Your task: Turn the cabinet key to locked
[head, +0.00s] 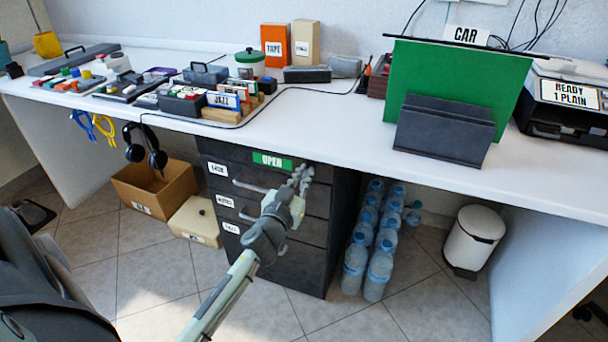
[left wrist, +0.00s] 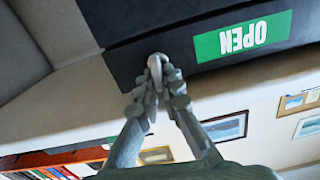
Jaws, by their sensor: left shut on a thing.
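The dark drawer cabinet (head: 305,262) stands under the white desk. A green sign reading OPEN (head: 272,161) is on its top edge and also shows, upside down, in the left wrist view (left wrist: 242,38). My left gripper (head: 303,173) is at the cabinet's upper right front, right of the sign. In the left wrist view, my left gripper (left wrist: 157,80) is shut on the silver key (left wrist: 156,60), whose rounded end shows between the fingertips at the dark cabinet front. The fingers hide the rest of the key, and in the head view it cannot be made out. My right gripper is not in view.
The desk (head: 330,125) overhangs the cabinet. Bar handles (head: 250,186) stick out from the labelled drawers. Water bottles (head: 378,272) stand right of the cabinet, a white bin (head: 475,238) farther right. A cardboard box (head: 150,197) and a cream box (head: 195,220) are left.

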